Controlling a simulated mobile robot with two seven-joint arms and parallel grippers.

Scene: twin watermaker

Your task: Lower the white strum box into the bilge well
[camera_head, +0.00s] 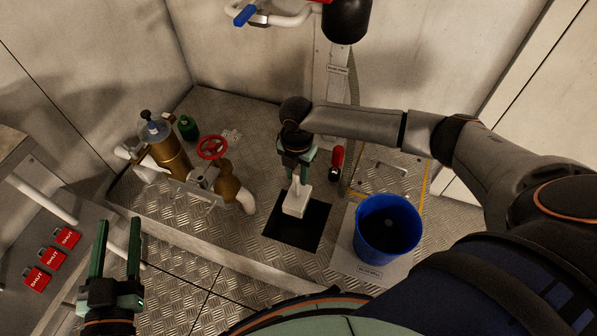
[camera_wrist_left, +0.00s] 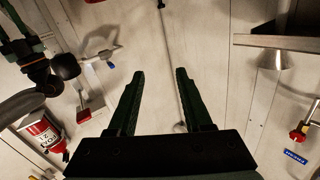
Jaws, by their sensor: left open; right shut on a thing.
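The white strum box (camera_head: 295,201) hangs upright from my right gripper (camera_head: 296,178), which is shut on its upper part. It is over the dark square opening of the bilge well (camera_head: 298,222) in the chequer-plate floor. Whether its lower end is above or inside the opening, I cannot tell. My left gripper (camera_head: 117,252) is open and empty at the lower left, far from the well. Its open fingers also show in the left wrist view (camera_wrist_left: 158,100), pointing towards a pale wall.
A blue bucket (camera_head: 387,228) stands just right of the well. A brass valve with a red handwheel (camera_head: 211,148) and a brass strainer (camera_head: 168,155) stand to the left. A red-handled object (camera_head: 337,160) is behind the well. Red SHUT tags (camera_head: 53,258) lie at far left.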

